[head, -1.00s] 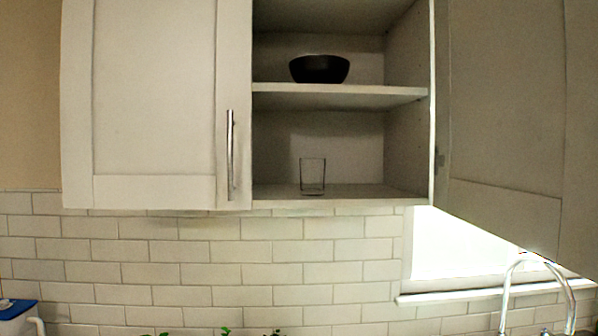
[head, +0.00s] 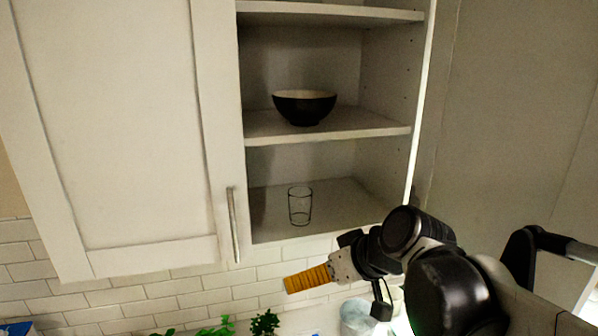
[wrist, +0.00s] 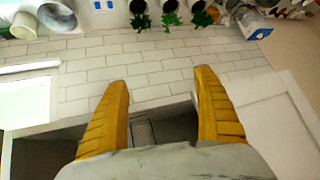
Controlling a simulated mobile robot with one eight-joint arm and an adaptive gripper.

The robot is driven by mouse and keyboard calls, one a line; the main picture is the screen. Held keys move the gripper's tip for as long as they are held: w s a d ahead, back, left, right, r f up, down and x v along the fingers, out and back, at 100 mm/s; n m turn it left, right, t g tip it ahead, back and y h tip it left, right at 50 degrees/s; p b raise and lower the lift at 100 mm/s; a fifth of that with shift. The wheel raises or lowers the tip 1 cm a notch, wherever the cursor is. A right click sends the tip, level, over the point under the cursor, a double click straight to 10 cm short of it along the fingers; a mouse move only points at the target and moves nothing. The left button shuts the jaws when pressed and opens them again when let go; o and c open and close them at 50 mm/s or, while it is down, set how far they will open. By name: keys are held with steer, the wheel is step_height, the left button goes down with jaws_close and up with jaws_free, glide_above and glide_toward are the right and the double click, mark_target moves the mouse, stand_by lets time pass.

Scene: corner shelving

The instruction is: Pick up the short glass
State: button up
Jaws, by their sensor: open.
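The short glass (head: 300,206) is clear and stands upright on the bottom shelf of the open cabinet in the head view. My gripper (head: 306,280) has orange fingers and is below the shelf's front edge, apart from the glass. In the wrist view the two orange fingers of my gripper (wrist: 160,90) are spread wide with nothing between them. I cannot make out the glass in the wrist view.
A black bowl (head: 304,107) stands on the middle shelf (head: 380,128) above the glass. The closed cabinet door (head: 120,150) is on the left, and the open door (head: 500,110) is on the right. Potted plants (head: 265,323) are below.

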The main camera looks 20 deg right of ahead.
mark_target(309, 199)
steer(key=w+d+r+n+t+y, duration=0.1)
steer(key=w+d+r, duration=0.1)
steer(key=w, duration=0.2)
steer(key=w+d+r+n+t+y, duration=0.1)
steer(key=w+d+r, duration=0.1)
steer(key=w, duration=0.3)
steer(key=w+d+r+n+t+y, duration=0.1)
steer(key=w+d+r, duration=0.1)
steer(key=w+r, duration=0.2)
steer(key=shift+w+d+r+n+t+y, duration=0.2)
steer(key=shift+w+r+n+t+y, duration=0.1)
steer(key=shift+w+y, duration=0.15)
steer(key=shift+w+a, duration=0.15)
steer(key=shift+w, duration=0.25)
steer(key=p+x, duration=0.2)
steer(key=x, duration=0.5)
steer(key=shift+s, duration=0.15)
steer(key=c, duration=1.5)
